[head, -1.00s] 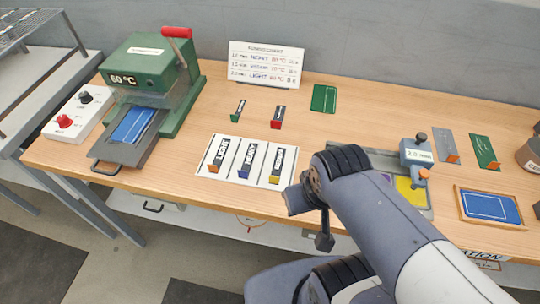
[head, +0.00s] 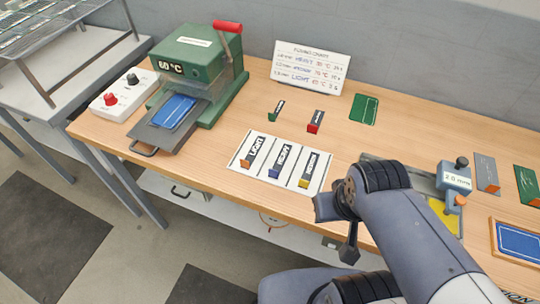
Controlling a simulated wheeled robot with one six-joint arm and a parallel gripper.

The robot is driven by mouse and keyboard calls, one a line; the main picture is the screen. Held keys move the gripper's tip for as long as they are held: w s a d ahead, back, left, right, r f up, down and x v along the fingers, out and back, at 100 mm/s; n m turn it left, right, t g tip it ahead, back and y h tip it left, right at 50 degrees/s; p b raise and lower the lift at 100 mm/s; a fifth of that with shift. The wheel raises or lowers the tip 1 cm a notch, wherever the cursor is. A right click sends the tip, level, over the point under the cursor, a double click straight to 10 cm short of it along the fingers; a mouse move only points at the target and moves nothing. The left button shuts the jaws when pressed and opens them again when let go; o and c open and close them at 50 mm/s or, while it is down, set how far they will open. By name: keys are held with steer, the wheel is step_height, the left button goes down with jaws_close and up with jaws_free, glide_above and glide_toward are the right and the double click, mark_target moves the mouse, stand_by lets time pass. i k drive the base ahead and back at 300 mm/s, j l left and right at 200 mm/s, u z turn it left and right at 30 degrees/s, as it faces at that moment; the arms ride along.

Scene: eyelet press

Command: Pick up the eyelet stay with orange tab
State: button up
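A stay with an orange tab (head: 245,164) and a black "LIGHT" label lies in the left slot of a white board (head: 240,143) at the table's front. Beside it lie a stay with a blue tab (head: 276,172) and one with a yellow tab (head: 305,182). My gripper (head: 349,254) hangs off the front edge of the table, right of the board and apart from the stays. It is seen small and dark, so whether its fingers are open cannot be told. I see nothing held in it.
A green press (head: 190,58) with a red handle stands at left, beside a white control box (head: 125,92). A green-tab piece (head: 274,112) and a red-tab piece (head: 315,123) lie behind the board. A gauge block (head: 456,178) and a blue panel (head: 520,241) are at right.

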mark_target(246, 163)
steer(key=j+u, duration=0.25)
steer(key=u, duration=0.25)
steer(key=j+u, duration=0.3)
steer(key=u, duration=0.2)
